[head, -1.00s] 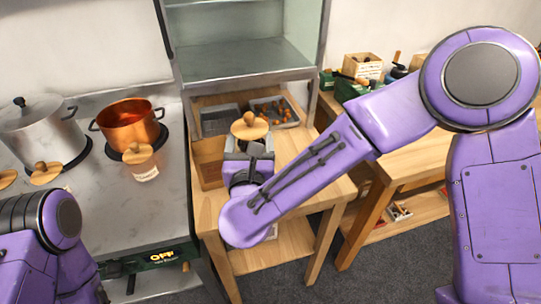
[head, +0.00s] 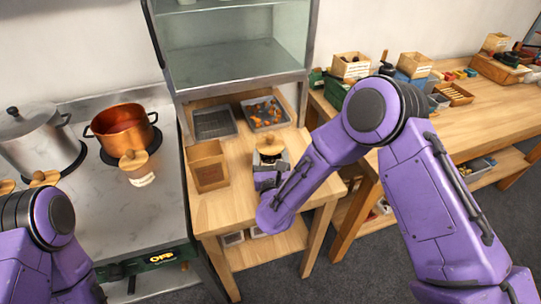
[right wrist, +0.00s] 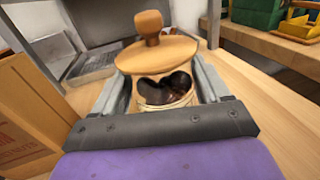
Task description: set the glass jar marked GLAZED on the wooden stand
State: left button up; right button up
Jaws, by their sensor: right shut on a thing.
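A glass jar with a round wooden lid (head: 270,147) is in my right gripper (head: 268,172) above the small wooden table (head: 232,212). In the right wrist view the jar (right wrist: 165,90) stands upright between the two fingers of the gripper (right wrist: 165,80), which is shut on it. Dark chestnuts show through the glass. Its pale label is mostly hidden, and I cannot read it. I cannot tell whether its base touches the tabletop. No separate wooden stand can be made out. My left gripper is outside the head view; only part of that arm shows.
An open wooden box (head: 207,167) stands left of the jar. Behind are an empty tray (head: 215,123) and a tray of chestnuts (head: 265,113). Another lidded jar (head: 139,168) and a copper pot (head: 123,130) are on the stove. A long workbench (head: 480,122) is at the right.

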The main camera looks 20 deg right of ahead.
jog(key=shift+f, duration=0.1)
jog(key=o, duration=1.3)
jog(key=shift+r, duration=0.3)
jog(key=b+v, duration=0.1)
jog(key=v, duration=0.2)
jog(key=b+v, duration=0.1)
jog(key=v, duration=0.3)
jog(key=b+v, duration=0.2)
jog(key=v, duration=0.2)
jog(key=shift+f, duration=0.3)
jog(key=shift+s+a+r, duration=0.1)
jog(key=shift+s+a, duration=0.05)
jog(key=shift+s, duration=0.4)
